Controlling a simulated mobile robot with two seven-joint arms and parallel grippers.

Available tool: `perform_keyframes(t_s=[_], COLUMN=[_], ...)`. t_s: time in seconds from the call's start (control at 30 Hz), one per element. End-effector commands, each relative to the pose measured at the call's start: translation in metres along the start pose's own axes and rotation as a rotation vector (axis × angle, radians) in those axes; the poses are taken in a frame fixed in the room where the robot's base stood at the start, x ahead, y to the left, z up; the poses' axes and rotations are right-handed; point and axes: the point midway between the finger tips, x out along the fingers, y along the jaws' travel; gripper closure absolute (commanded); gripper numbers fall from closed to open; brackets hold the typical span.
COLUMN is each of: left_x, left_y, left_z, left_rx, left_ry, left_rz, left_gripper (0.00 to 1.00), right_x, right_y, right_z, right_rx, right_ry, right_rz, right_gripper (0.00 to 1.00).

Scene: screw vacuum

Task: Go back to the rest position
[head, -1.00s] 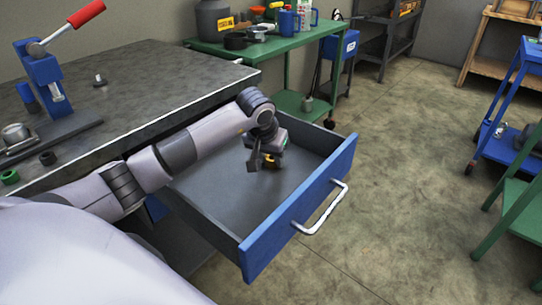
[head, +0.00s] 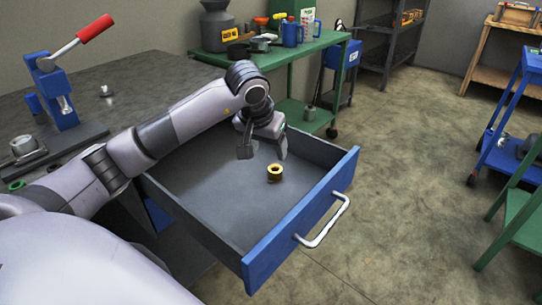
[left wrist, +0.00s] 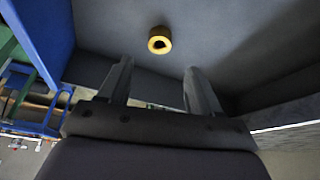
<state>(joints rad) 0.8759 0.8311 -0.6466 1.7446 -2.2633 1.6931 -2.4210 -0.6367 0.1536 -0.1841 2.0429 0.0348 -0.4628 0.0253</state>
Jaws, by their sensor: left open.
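My left gripper (head: 262,150) is open and empty above the open drawer, near its back right part. Its two fingers also show in the left wrist view (left wrist: 158,85), apart with nothing between them. A small brass ring-shaped part (head: 275,173) lies on the drawer floor, in front of the gripper and apart from it. The brass part also shows in the left wrist view (left wrist: 159,40), beyond the fingertips. My right gripper is in neither view.
The drawer (head: 215,200) has a blue front (head: 300,222) with a white handle (head: 323,222), pulled out from the dark workbench (head: 140,82). A red-handled press (head: 55,90) stands on the bench. A green table (head: 290,52) with cans stands behind.

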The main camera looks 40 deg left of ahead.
Motion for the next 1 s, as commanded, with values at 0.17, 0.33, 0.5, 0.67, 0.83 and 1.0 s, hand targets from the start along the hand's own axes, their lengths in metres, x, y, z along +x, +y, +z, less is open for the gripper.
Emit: perform_keyframes(t_s=[0.17, 0.33, 0.5, 0.67, 0.83, 1.0], left_x=[-0.019, -0.023, -0.022, -0.022, -0.025, -0.053], left_y=[0.0, 0.0, 0.0, 0.0, 0.0, 0.0], left_z=[0.0, 0.0, 0.0, 0.0, -0.001, -0.013], left_rx=[0.0, 0.0, 0.0, -0.001, -0.001, -0.001], left_ry=[0.001, 0.0, 0.0, 0.0, 0.0, 0.001], left_rz=[-0.001, 0.0, 0.0, 0.0, 0.0, 0.0], left_gripper=[0.36, 0.36, 0.36, 0.36, 0.36, 0.36], right_x=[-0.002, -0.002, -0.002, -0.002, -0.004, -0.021], right_y=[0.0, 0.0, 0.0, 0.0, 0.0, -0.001], right_z=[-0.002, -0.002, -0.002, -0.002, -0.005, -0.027], right_rx=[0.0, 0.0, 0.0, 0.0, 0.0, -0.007], right_ry=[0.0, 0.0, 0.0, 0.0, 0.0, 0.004], right_rz=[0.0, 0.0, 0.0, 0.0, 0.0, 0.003], right_gripper=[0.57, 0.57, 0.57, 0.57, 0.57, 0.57])
